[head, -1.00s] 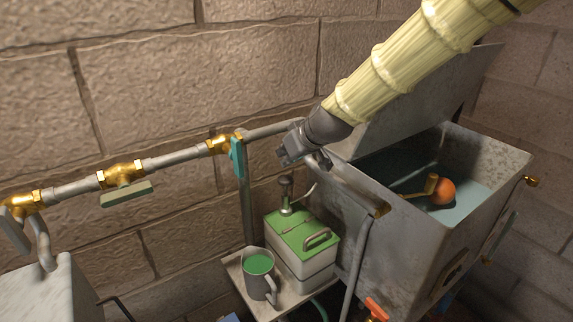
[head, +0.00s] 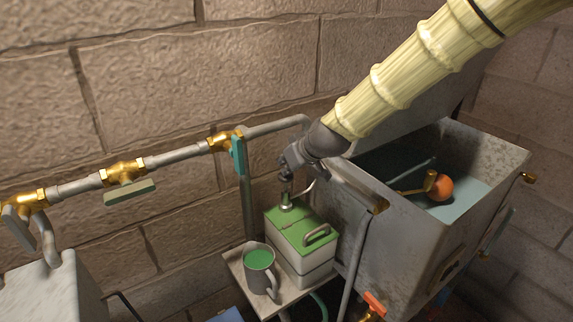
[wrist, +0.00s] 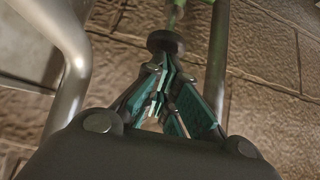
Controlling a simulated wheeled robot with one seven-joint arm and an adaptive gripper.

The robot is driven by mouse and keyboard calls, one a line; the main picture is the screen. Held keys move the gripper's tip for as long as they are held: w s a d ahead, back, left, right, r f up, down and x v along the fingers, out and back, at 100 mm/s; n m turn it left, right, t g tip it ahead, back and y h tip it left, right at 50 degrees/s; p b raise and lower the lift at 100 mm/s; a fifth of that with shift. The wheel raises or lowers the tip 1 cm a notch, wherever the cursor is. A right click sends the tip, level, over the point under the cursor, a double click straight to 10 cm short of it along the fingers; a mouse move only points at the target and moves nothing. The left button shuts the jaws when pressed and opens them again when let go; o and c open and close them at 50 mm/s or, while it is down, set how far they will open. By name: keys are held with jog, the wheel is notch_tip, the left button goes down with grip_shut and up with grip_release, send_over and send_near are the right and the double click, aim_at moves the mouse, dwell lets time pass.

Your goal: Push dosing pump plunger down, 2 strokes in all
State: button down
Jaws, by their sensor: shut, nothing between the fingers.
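The dosing pump (head: 300,232) is a white box with a green lid on a small shelf. Its short plunger stem (head: 286,198) stands upright on the lid. My gripper (head: 287,172) points down over the stem, with its fingers shut and empty. In the wrist view, the dark round plunger knob (wrist: 165,41) lies right at the fingertips (wrist: 160,66), with green of the pump beyond it. In the head view, the gripper partly hides the knob. I cannot tell for sure whether the fingertips touch it.
A grey mug (head: 260,273) of green liquid stands beside the pump on the shelf (head: 236,262). A metal tank (head: 405,245) with an orange float (head: 440,187) is close on the right. A pipe with brass valves (head: 122,173) runs along the wall behind.

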jog(key=shift+f+b, duration=1.15)
jog(key=shift+f, duration=0.75)
jog(key=shift+r, duration=0.1)
notch_tip(320, 180, up, 5)
jog(key=p, duration=0.3)
jog(key=shift+s+d+f+b, duration=0.15)
jog(key=shift+s+f+b, duration=0.1)
jog(key=shift+b, duration=0.05)
jog(key=b+v, duration=0.3)
jog(key=v, duration=0.6)
jog(key=shift+r, duration=0.25)
